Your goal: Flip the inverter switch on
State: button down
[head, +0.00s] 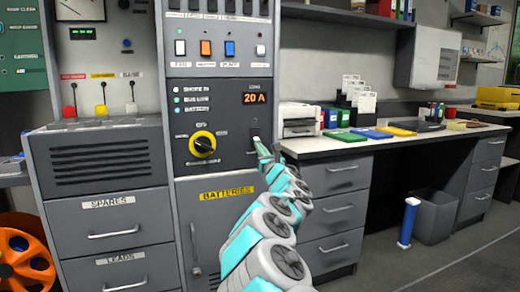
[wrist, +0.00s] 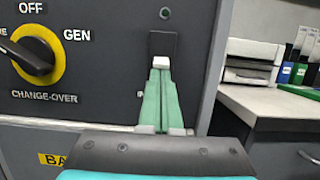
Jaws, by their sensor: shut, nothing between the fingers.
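The inverter switch (head: 254,132) is a dark plate with a small white lever on the grey control panel, below the 20 A display. In the wrist view the switch plate (wrist: 163,43) shows upright, with its white lever (wrist: 161,62) at the lower end. The label beside it is mostly hidden behind my fingers. My gripper (head: 262,149) is shut and empty, its green fingers pointing at the switch. In the wrist view the fingertips (wrist: 160,73) are right at the lever, just under it. I cannot tell whether they touch it.
A yellow change-over knob (head: 203,144) sits left of the switch. Indicator lights and the 20 A display (head: 256,98) are above, with a row of rocker switches (head: 205,48) higher up. A desk (head: 330,150) with a printer (head: 300,118) stands close on the right.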

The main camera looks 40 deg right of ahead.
jog(key=shift+s+a+r+g+y, duration=0.1)
jog(key=shift+r+g+y, duration=0.2)
jog(key=shift+s+r, duration=0.1)
jog(key=shift+r, duration=0.15)
dwell(0.4)
